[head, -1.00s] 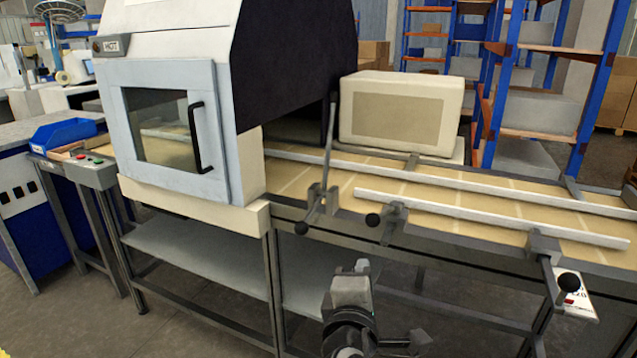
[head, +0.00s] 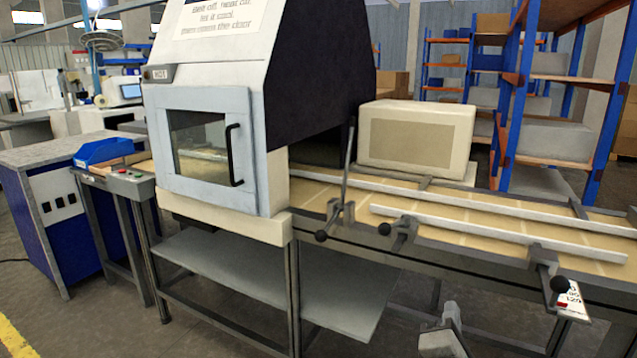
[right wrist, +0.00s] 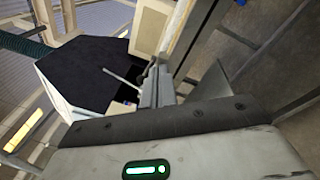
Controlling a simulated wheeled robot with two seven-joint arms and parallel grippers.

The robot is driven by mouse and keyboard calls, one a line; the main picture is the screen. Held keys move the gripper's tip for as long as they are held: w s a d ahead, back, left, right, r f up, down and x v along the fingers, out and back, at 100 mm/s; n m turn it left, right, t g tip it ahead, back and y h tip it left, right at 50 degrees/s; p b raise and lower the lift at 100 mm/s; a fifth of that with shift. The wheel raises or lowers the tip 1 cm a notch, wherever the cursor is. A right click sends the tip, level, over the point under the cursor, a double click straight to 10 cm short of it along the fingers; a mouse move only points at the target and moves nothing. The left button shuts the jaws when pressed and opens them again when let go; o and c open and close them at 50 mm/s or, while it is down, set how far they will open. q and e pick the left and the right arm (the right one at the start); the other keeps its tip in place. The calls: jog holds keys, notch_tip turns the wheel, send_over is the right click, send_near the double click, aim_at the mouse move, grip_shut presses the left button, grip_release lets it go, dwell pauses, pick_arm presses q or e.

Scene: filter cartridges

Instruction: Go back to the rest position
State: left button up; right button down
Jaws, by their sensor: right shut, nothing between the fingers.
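My right gripper (head: 450,316) is low at the bottom of the head view, to the right of its middle. It is in front of the conveyor table and below the level of its top, apart from it. In the right wrist view its fingers (right wrist: 157,84) are together with nothing held between them. My left gripper is in neither current view. No cartridge can be made out.
A hooded machine (head: 262,150) with a glazed, closed door (head: 208,145) stands over the conveyor (head: 480,222). A cream box (head: 415,137) sits behind the rails. Black-knobbed clamps (head: 545,270) jut from the front edge. Floor is open at lower left.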

jog(key=d+n, duration=0.2)
jog(key=d, duration=0.4)
jog(key=s+a+f+m+g+y, duration=0.2)
jog(key=s+f+m+g+y, duration=0.15)
jog(key=s+f, duration=0.4)
jog(key=s+a+f+m+g+y, duration=0.1)
jog(key=s+f+m+g+y, duration=0.3)
jog(key=f, duration=0.6)
jog(key=s+a+f+m+y, duration=0.2)
jog(key=s+a+f+m, duration=0.1)
jog(key=s+m, duration=0.55)
jog(key=s+a+r+m, duration=0.1)
jog(key=a+m, duration=0.3)
jog(key=a, duration=0.3)
jog(key=shift+a+r+t, duration=0.15)
jog(key=shift+a+t, duration=0.2)
